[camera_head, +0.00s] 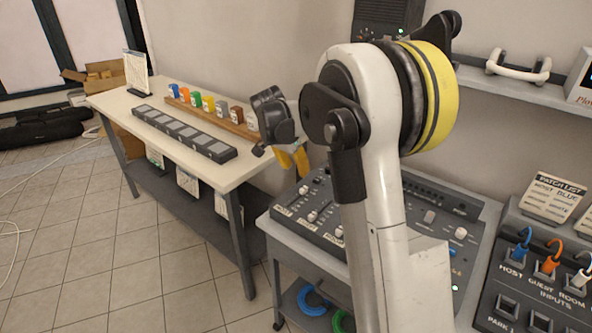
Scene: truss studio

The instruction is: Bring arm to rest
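My arm rises in the right half of the view, with white links, black joints and a yellow band at its bend. Its far end, my gripper (262,150), is a dark shape in front of the wall, near the right end of the white table (113,100). The fingers are small and seen from an odd angle, so I cannot tell whether they are open or shut. No held object can be made out. A yellow part shows just below the gripper.
The table carries a row of coloured blocks on a wooden strip (245,130) and a grey slotted bar (185,134). A mixing console (310,205) and an input panel (530,270) with coloured plugs stand at right. A shelf (520,88) runs above. Tiled floor at left is largely clear.

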